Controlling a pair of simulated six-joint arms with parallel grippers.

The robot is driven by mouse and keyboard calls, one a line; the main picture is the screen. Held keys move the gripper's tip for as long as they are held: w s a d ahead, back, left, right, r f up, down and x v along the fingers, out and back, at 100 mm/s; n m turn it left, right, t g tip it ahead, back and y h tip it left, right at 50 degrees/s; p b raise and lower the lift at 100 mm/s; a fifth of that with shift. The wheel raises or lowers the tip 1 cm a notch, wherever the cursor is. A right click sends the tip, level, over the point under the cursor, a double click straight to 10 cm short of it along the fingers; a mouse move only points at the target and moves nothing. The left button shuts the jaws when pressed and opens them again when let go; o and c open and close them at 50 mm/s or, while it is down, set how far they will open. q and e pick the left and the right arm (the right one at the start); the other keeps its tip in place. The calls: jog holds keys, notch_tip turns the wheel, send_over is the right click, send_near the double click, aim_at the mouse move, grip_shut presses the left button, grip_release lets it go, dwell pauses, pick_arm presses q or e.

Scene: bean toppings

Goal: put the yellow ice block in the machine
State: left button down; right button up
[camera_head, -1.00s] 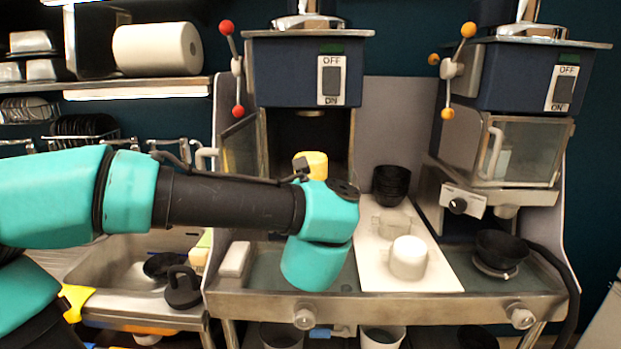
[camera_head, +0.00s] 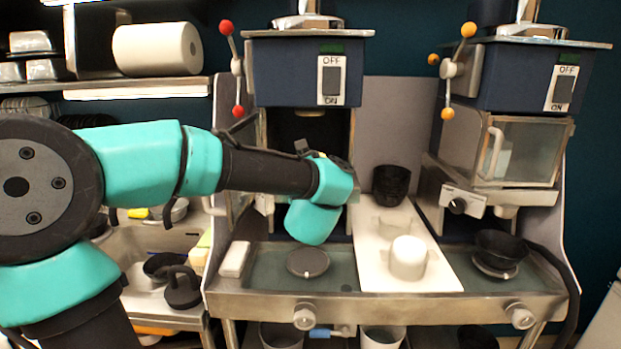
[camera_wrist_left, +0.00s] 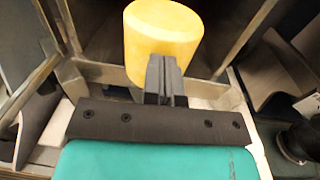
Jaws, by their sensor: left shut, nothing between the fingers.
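The yellow ice block (camera_wrist_left: 165,42) is a short round cylinder. In the left wrist view it sits at the opening of the left machine (camera_head: 285,72), directly beyond my left fingertips. The left machine has a dark blue top, an OFF/ON switch and red-knobbed handles. My left gripper (camera_wrist_left: 166,75) is shut, its two black fingers together in front of the block; I cannot tell whether they touch it. In the head view my teal wrist hides the fingers and most or all of the block. My right gripper is not in view.
A second machine (camera_head: 536,80) with a glass door stands at the right. A white tray (camera_head: 400,278) holds a white cup (camera_head: 408,257) in the middle. A dark disc (camera_head: 307,263) lies on the left counter. Black bowls (camera_head: 391,185) stand at the back. A sink is at lower left.

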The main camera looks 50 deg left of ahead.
pick_arm(q)
jog(key=x, duration=1.2)
jog(key=shift+w+a, duration=0.1)
jog(key=v, duration=1.4)
